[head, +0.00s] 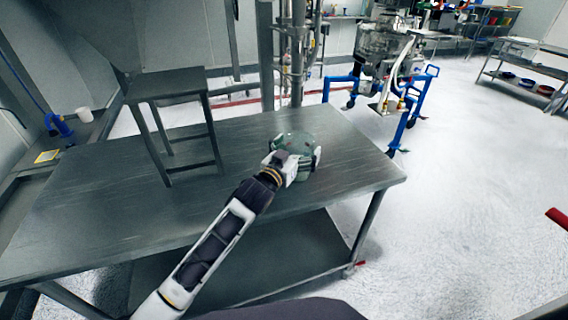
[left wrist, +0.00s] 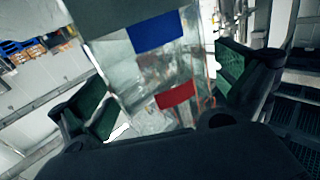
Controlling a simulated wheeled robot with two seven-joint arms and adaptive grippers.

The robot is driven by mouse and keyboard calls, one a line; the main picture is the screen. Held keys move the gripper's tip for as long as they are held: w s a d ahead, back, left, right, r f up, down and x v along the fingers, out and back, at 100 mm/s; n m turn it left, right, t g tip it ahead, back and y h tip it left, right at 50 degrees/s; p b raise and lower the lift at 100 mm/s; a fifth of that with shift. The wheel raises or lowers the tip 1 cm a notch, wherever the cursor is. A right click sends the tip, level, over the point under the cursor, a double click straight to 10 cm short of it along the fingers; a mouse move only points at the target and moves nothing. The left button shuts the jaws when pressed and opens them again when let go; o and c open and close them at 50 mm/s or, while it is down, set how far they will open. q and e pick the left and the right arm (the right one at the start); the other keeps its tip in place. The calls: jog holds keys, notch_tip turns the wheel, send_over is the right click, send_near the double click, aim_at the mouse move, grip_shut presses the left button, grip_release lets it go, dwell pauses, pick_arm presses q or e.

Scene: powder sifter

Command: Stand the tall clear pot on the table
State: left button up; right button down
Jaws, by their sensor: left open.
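The clear pot (head: 297,143) is on the metal table (head: 90,205), toward its right part, and looks upright; its base is partly hidden by my gripper. In the left wrist view the clear pot (left wrist: 150,75) fills the middle, see-through, with a blue patch and a red patch showing on or through it. My left gripper (head: 296,160) is at the pot, with one finger on each side of it. In the left wrist view the green-padded fingers of my left gripper (left wrist: 165,90) are spread apart around the pot. My right gripper is not in view.
A small metal stand (head: 168,85) is on the table to the left of the pot. A steel machine on a blue wheeled frame (head: 338,88) stands behind the table. The table's front left is clear.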

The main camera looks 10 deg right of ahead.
pick_arm(q)
jog(key=v, duration=1.1)
jog(key=shift+s+a, duration=0.2)
jog(key=shift+s, duration=0.05)
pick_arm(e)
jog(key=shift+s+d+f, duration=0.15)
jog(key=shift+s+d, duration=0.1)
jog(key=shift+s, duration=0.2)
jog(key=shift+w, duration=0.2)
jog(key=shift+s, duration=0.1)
